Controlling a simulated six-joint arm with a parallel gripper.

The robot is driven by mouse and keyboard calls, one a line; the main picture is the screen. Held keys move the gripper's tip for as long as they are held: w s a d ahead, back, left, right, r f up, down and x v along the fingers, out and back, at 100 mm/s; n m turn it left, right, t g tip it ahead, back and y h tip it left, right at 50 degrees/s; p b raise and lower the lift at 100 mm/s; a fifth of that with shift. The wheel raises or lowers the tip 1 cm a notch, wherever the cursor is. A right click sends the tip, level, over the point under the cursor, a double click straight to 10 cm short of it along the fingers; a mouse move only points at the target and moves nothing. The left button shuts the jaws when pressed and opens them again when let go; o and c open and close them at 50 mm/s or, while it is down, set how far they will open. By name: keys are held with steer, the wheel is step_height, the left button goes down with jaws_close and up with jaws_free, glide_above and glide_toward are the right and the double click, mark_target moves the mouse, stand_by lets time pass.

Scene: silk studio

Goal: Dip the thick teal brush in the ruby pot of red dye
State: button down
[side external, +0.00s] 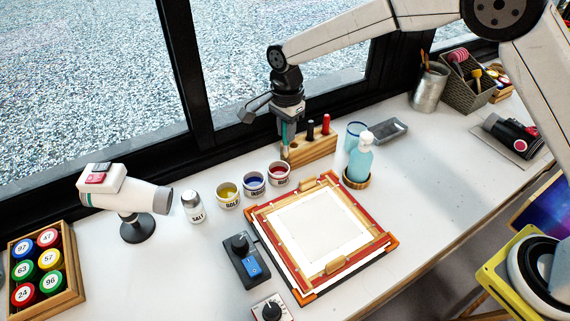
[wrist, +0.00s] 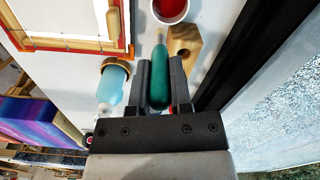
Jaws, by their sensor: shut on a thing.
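My gripper (side external: 288,122) is shut on the thick teal brush (side external: 287,134), which hangs upright, tip down, by the left end of the wooden brush block. In the wrist view the teal handle (wrist: 158,88) lies between the two fingers of my gripper (wrist: 159,62), its thin end pointing toward the red dye. The ruby pot (side external: 279,174) of red dye stands just in front of and below the brush; it also shows at the top of the wrist view (wrist: 170,10). The brush tip looks apart from the pot. An empty hole shows in the block in the wrist view.
The brush block (side external: 318,150) holds a black and a red brush. Blue (side external: 253,184) and yellow (side external: 228,195) pots and a salt shaker (side external: 194,207) stand left of the ruby pot. A framed screen (side external: 318,232) lies in front. A teal bottle (side external: 360,160) stands right. The window is close behind.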

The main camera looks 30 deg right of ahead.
steer(key=shift+w+a+f, duration=0.6)
steer(key=shift+a+f, duration=0.05)
steer(key=shift+a, duration=0.1)
steer(key=shift+f, duration=0.25)
steer(key=shift+f, duration=2.75)
step_height(320, 180, up, 7)
steer(key=shift+f, duration=0.2)
